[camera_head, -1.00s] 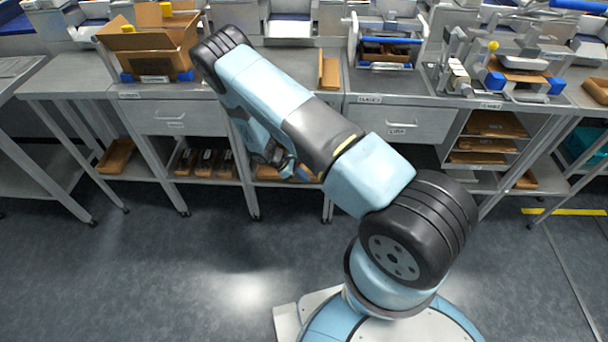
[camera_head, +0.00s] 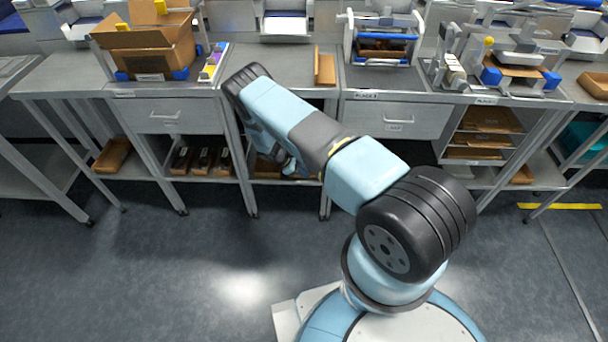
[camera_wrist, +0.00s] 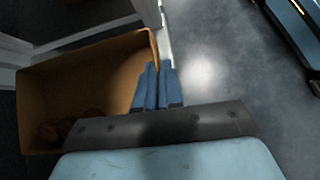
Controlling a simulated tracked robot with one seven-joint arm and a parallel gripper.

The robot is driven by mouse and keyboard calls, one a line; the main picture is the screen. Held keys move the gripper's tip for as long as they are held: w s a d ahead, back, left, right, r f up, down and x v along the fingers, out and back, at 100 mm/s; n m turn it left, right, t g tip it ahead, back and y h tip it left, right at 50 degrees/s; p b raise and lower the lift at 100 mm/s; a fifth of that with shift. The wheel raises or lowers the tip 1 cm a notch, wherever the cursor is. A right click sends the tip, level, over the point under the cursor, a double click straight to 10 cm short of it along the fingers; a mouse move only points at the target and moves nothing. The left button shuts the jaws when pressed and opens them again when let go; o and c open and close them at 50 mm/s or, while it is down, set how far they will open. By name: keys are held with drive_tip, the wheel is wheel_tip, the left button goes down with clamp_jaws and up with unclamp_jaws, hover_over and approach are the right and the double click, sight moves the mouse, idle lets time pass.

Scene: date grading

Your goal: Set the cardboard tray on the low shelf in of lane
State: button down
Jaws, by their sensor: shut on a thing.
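The brown cardboard tray (camera_wrist: 100,57) fills the left of the wrist view, with a few dark brown things in its near left corner. My gripper (camera_wrist: 159,66) has its blue fingers shut on the tray's right wall. In the head view the tray (camera_head: 266,167) shows only partly behind my arm, at the low shelf level under the middle bench. My gripper (camera_head: 295,168) is mostly hidden there by my own arm. I cannot tell whether the tray touches the low shelf.
Left of the tray, a low shelf holds several dark-filled boxes (camera_head: 203,160). Another brown tray (camera_head: 113,155) lies further left. Bench legs (camera_head: 325,195) stand close on the right. A large cardboard box (camera_head: 150,50) stands on the bench. The floor in front is clear.

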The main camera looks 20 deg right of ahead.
drive_tip(key=shift+f, duration=0.35)
drive_tip(key=c, duration=1.3)
unclamp_jaws()
drive_tip(key=shift+v, duration=3.75)
